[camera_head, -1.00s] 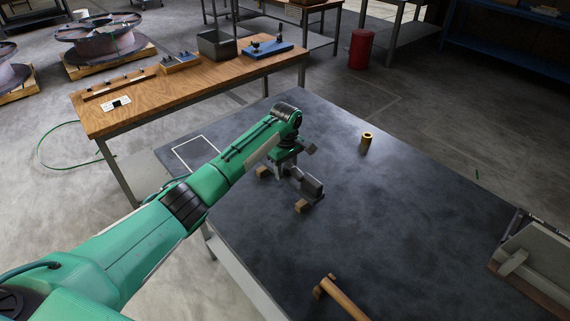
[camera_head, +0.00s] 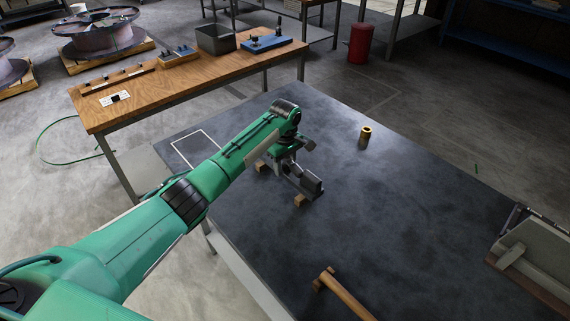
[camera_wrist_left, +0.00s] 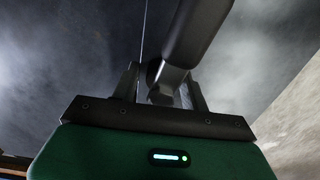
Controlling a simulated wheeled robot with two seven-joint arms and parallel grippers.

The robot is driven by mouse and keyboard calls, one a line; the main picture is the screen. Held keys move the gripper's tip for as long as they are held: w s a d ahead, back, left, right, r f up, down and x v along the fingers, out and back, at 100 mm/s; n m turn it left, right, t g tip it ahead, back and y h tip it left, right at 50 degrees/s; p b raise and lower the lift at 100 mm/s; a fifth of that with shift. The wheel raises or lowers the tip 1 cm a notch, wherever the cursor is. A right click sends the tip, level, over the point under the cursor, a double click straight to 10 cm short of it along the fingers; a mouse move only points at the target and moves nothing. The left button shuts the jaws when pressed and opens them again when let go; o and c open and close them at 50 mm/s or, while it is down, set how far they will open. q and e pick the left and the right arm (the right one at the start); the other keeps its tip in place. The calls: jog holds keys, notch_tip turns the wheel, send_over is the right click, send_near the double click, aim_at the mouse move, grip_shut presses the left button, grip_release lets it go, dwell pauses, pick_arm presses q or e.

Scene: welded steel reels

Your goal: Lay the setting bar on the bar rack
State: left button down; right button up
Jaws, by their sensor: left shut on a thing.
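The setting bar, a dark grey bar with a blockier end (camera_head: 310,186), is in my left gripper (camera_head: 286,163) above the dark table. In the left wrist view the bar (camera_wrist_left: 195,30) passes between the fingers of my left gripper (camera_wrist_left: 162,85), which are shut on it. Two small wooden blocks, one at the left (camera_head: 261,166) and one nearer (camera_head: 299,200), sit by the bar's two ends and look like the bar rack. I cannot tell whether the bar touches them. My arm hides part of the bar. My right gripper is not in view.
A white outline (camera_head: 195,149) marks the left. A wooden bench (camera_head: 150,105) stands behind. The table's middle right is clear.

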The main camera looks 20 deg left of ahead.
pick_arm(q)
jog(key=shift+f, duration=0.75)
dwell(1.5)
jog(key=c, duration=0.6)
grip_release()
jog(key=shift+c, duration=0.2)
jog(key=shift+s+f, duration=0.1)
jog(key=shift+f, duration=0.1)
jog(key=shift+r, duration=0.15)
notch_tip(320, 180, up, 6)
jog(key=p, duration=0.6)
jog(key=shift+p, duration=0.35)
